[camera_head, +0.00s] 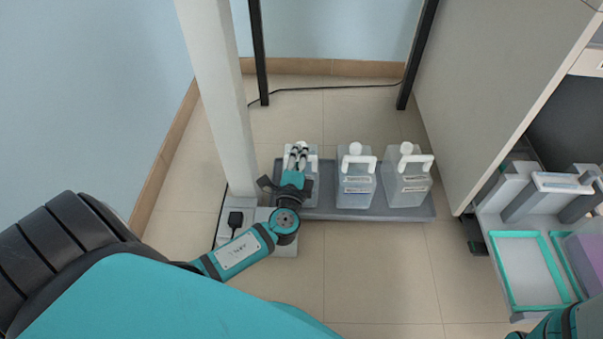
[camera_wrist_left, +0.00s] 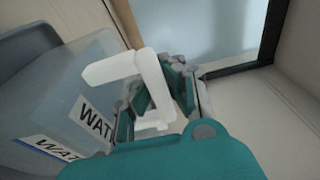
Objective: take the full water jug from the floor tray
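Three translucent jugs with white handles stand on the grey floor tray (camera_head: 325,211). The leftmost jug (camera_head: 311,188) is partly hidden behind my left gripper (camera_head: 297,156). In the left wrist view this jug (camera_wrist_left: 68,88) carries a label starting "WAT". Its white handle (camera_wrist_left: 152,80) lies between the finger pads of my left gripper (camera_wrist_left: 156,100), which look closed against it from both sides. The jug appears to stand in the tray. The middle jug (camera_head: 355,187) and right jug (camera_head: 406,183) are untouched. My right gripper is not visible.
A white post (camera_head: 216,90) stands left of the tray, with a black plug (camera_head: 235,220) at its base. A cabinet wall (camera_head: 490,80) rises to the right. A teal-rimmed tray (camera_head: 528,270) is at the lower right. The floor in front is clear.

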